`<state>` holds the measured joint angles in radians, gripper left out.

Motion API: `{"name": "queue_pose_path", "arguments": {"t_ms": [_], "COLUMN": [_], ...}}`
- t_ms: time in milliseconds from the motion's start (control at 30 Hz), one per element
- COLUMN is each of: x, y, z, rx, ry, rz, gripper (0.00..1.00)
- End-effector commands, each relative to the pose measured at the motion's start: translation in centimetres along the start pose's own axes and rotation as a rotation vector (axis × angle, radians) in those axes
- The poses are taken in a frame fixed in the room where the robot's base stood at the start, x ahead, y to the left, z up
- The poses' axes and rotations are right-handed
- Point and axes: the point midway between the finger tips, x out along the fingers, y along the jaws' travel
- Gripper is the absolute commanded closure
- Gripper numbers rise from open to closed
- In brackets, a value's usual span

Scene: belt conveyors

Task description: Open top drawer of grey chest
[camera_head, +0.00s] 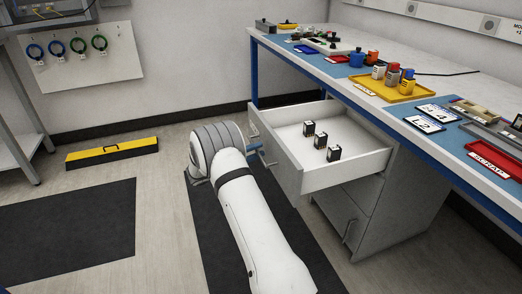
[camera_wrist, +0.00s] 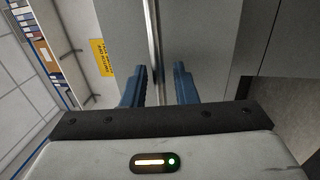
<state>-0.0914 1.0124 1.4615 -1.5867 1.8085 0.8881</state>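The grey chest (camera_head: 405,200) stands under the workbench in the head view. Its top drawer (camera_head: 345,174) is pulled well out, and three small dark boxes (camera_head: 321,140) stand inside it. My gripper (camera_head: 262,153) is at the drawer's front, by its handle (camera_head: 253,130), and is partly hidden by my arm. In the wrist view, the two blue fingers of my gripper (camera_wrist: 159,85) are apart. The bar handle (camera_wrist: 152,40) runs between them, with a visible gap beside it. A lower door with its own handle shows below the drawer.
The workbench (camera_head: 410,122) carries a yellow tray (camera_head: 395,94) with several coloured containers, a red tray (camera_head: 494,158) and other parts. Dark mats (camera_head: 75,235) lie on the floor, with free floor between.

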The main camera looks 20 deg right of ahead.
Motion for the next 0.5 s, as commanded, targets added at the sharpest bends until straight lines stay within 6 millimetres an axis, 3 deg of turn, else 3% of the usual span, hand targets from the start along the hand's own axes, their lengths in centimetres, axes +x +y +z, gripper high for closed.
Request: {"name": "queue_pose_path", "arguments": {"t_ms": [300, 500], "x": [-5.3, -7.2], "y": [0.1, 0.0], "z": [0.0, 0.0], "rx": [0.000, 0.001], "ry": [0.005, 0.003], "rz": [0.000, 0.000], "gripper": [0.74, 0.74]}}
